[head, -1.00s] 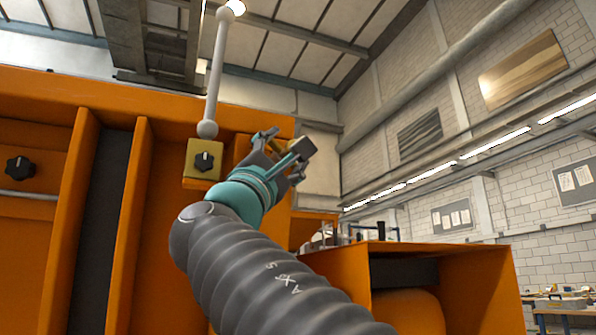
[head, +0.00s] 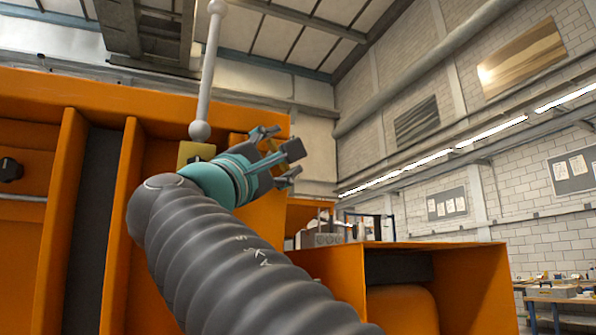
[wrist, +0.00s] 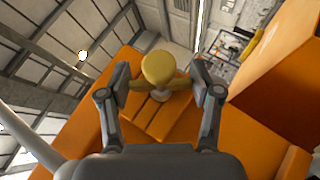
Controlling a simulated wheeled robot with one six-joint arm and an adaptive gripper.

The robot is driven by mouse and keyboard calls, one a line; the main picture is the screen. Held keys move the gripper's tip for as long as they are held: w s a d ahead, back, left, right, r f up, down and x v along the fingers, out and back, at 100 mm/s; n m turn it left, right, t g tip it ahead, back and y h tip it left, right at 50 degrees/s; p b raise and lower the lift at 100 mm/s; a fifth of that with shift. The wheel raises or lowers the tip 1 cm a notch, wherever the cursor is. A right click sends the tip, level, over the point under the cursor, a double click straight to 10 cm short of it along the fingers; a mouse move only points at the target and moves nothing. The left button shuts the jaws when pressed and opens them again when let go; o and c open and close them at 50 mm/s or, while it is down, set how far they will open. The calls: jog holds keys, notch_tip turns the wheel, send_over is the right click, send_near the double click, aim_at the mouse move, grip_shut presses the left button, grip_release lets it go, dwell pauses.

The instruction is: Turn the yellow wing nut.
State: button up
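The yellow wing nut (wrist: 158,68) shows in the upper middle of the wrist view, with a rounded head, a wing to each side and a pale stem below. My gripper (wrist: 159,84) is open, one finger to the left and one to the right of the nut. The fingers look apart from the wings or barely near them; contact cannot be told. In the head view my gripper (head: 284,158) is at the right end of the orange panel, fingers spread and pointing right. I cannot make out the wing nut there behind the gripper.
A grey rod with a ball end (head: 200,130) rises from a yellow block (head: 190,152) just left of my wrist. A black knob (head: 10,169) is at far left. An orange open box (head: 350,280) stands at lower right. The air right of my gripper looks clear.

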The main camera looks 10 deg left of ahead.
jog(key=shift+o, duration=1.3)
jog(key=v, duration=1.2)
